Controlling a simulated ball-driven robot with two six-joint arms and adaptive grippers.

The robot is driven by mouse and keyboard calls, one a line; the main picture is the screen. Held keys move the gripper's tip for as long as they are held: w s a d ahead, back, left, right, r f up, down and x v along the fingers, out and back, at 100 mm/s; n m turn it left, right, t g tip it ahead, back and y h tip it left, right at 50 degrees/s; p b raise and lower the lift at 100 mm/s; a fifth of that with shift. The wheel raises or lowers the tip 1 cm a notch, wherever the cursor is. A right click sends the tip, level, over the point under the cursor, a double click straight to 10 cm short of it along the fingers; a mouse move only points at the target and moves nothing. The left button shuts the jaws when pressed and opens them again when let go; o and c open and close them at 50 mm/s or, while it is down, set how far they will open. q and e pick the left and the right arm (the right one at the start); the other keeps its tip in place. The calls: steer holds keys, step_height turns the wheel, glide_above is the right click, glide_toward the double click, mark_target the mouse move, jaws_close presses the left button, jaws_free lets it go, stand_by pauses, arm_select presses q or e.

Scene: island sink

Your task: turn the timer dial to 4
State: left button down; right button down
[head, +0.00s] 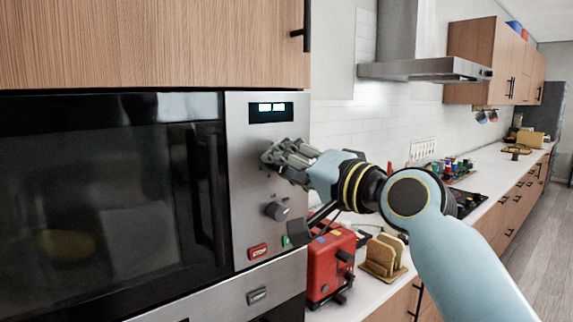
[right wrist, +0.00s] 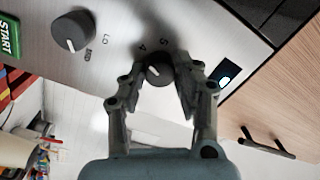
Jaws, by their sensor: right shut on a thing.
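The timer dial (right wrist: 158,70) is a small dark round knob on the microwave's steel control panel (head: 243,210). The marks 5 and 4 are printed beside it in the right wrist view. My right gripper (head: 270,156) is at the upper part of the panel, below the lit display (head: 270,112). In the right wrist view its two fingers (right wrist: 161,78) are closed on the dial from both sides. In the head view the fingers hide the dial. My left gripper does not show.
A second knob (head: 278,211), also in the right wrist view (right wrist: 72,30), sits lower on the panel, above a red button (head: 258,251) and a green START button (right wrist: 9,36). A red toaster (head: 330,262) and bread slices in a rack (head: 384,256) stand on the counter at right.

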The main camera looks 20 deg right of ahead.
steer(key=shift+f, duration=0.25)
steer(key=c, duration=1)
jaws_free()
steer(key=shift+r, duration=0.15)
steer(key=shift+o, duration=0.2)
steer(key=v, duration=1.2)
